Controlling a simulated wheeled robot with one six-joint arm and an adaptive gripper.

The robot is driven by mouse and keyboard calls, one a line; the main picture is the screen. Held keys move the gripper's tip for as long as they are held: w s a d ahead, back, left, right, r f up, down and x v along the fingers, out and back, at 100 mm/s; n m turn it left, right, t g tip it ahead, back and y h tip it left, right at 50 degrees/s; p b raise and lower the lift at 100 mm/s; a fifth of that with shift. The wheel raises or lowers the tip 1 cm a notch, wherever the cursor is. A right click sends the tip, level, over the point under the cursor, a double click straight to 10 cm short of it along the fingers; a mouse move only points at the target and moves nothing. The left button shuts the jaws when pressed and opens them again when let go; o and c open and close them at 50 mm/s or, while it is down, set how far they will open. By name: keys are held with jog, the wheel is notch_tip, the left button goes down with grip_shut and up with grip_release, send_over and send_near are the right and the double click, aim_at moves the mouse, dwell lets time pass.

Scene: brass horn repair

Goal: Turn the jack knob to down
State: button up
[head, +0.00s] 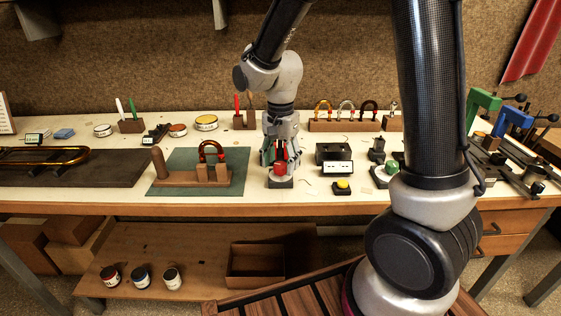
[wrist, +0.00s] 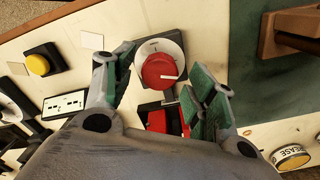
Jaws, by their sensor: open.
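A red knob (wrist: 158,70) with a white pointer line sits on a white round dial (wrist: 176,46) on a dark base. In the wrist view the line points right. In the head view the red knob (head: 280,169) stands near the front of the bench, right of the green mat. My gripper (head: 281,156) is above it, pointing down. In the wrist view my gripper (wrist: 158,72) is open, its green-padded fingers on either side of the knob. I cannot tell whether they touch it. No label naming the knob is readable.
A yellow button (head: 342,185) and a black box with a white panel (head: 334,160) stand to the right. A green knob (head: 392,167) is further right. The green mat (head: 236,159) on the left bears a wooden stand (head: 190,179) with a horn bow.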

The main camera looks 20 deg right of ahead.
jog(key=shift+f, duration=0.25)
jog(key=shift+c, duration=0.4)
jog(key=c, duration=1)
jog(key=shift+o, duration=0.2)
